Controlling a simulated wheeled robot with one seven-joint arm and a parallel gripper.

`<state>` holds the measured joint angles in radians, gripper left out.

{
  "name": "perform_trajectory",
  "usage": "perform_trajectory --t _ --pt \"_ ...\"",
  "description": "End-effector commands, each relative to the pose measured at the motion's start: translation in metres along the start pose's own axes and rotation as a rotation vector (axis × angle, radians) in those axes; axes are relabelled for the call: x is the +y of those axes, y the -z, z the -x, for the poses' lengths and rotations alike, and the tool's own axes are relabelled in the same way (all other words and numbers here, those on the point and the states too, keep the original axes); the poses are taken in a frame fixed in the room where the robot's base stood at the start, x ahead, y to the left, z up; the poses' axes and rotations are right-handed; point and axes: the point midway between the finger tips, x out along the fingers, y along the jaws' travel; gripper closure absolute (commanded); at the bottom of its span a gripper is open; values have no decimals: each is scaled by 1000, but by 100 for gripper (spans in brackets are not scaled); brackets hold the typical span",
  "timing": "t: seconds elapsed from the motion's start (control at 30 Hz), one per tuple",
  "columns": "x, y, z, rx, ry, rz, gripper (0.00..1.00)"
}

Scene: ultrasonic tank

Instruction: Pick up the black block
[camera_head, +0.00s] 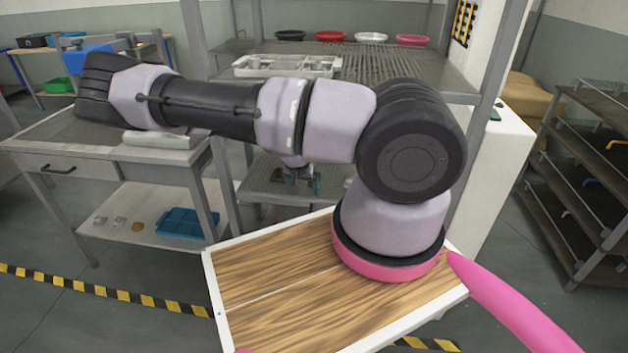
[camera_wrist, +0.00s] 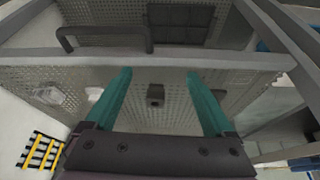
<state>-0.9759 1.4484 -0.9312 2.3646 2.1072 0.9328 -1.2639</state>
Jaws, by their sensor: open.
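My gripper (camera_wrist: 158,100) is open in the wrist view, with its two teal fingers wide apart and nothing held between them. A small dark block (camera_wrist: 156,95), which looks like the black block, shows between the fingers, beyond the tips. It sits on a perforated metal surface (camera_wrist: 175,78). How far the fingertips are from it is hard to tell. In the head view my gripper (camera_head: 303,183) hangs below my forearm, above a grey lower shelf (camera_head: 270,200). I cannot make out the block in the head view.
A pale piece (camera_wrist: 47,95) lies left of the block, and a metal handle (camera_wrist: 105,38) is beyond it. In the head view a white tray (camera_head: 240,72) and several bowls (camera_head: 411,40) stand on the upper rack. A side table (camera_head: 50,135) is at left.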

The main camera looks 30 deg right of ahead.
Motion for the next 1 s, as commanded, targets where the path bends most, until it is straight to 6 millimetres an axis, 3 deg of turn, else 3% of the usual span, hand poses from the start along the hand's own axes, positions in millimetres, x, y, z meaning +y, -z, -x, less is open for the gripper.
perform_trajectory --t 0.5,0.8,1.0 --pt "1 89 -37 5 0 -1 12" --pt "2 112 -46 5 -2 -1 12" --pt "2 110 -80 4 -3 1 12"
